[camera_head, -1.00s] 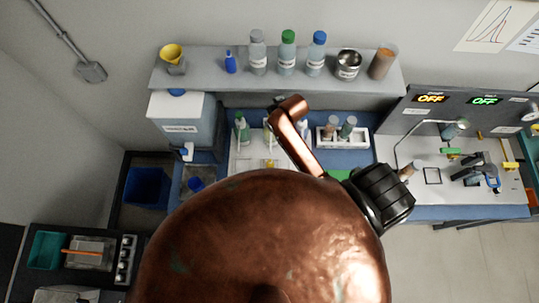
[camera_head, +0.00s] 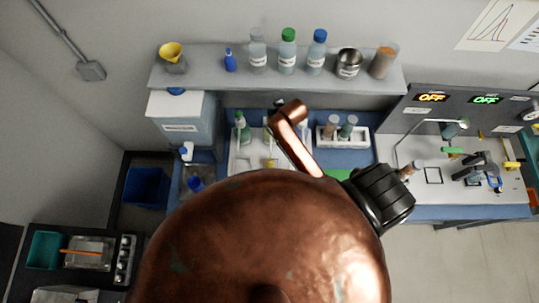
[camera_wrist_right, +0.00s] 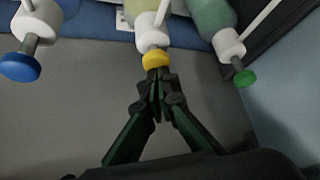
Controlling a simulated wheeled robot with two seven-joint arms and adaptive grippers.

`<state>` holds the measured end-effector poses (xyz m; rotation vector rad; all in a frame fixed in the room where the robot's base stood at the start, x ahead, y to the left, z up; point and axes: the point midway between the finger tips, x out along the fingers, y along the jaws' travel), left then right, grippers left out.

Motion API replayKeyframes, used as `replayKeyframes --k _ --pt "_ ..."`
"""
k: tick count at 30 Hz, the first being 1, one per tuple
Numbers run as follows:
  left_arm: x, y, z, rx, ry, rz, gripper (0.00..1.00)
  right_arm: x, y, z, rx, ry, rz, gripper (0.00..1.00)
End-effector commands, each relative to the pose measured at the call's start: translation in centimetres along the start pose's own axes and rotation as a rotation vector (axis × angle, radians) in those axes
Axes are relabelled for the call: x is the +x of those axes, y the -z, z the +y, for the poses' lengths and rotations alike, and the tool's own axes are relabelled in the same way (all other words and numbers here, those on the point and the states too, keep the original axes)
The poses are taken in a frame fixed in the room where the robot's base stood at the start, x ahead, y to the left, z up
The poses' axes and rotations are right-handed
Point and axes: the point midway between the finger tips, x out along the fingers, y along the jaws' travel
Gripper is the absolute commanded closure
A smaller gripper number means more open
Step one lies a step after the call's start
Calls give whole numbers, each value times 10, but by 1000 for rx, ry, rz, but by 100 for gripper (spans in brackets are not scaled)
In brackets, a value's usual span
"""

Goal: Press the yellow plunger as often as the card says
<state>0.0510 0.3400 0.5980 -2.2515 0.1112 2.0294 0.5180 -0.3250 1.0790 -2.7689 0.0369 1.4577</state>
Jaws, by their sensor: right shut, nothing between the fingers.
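In the right wrist view, the yellow plunger (camera_wrist_right: 155,60) is a round knob on a white-collared pump bottle (camera_wrist_right: 153,28). My right gripper (camera_wrist_right: 155,82) is shut and empty, its fingertips right at the yellow knob and seeming to touch it. A blue plunger (camera_wrist_right: 20,67) is on the left and a green plunger (camera_wrist_right: 245,77) on the right, each on its own bottle. In the head view my copper-coloured arm reaches over the white tray (camera_head: 243,160) and hides much of it. I cannot read any card. My left gripper is not in view.
A shelf (camera_head: 210,82) with a yellow funnel (camera_head: 172,54), bottles and a metal pot (camera_head: 348,63) runs along the back. A white rack with vials (camera_head: 345,133) stands right of my arm. A white tank (camera_head: 182,115) is at the left. Two displays read OFF.

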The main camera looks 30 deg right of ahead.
Motion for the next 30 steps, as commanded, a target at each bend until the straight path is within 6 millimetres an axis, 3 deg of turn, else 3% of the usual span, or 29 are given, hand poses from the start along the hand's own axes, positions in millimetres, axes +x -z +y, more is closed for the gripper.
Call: replayKeyframes --k 12,30 --pt "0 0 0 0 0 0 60 2 -3 0 0 1 -5 100" --pt "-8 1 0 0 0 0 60 -25 17 0 0 0 -1 100"
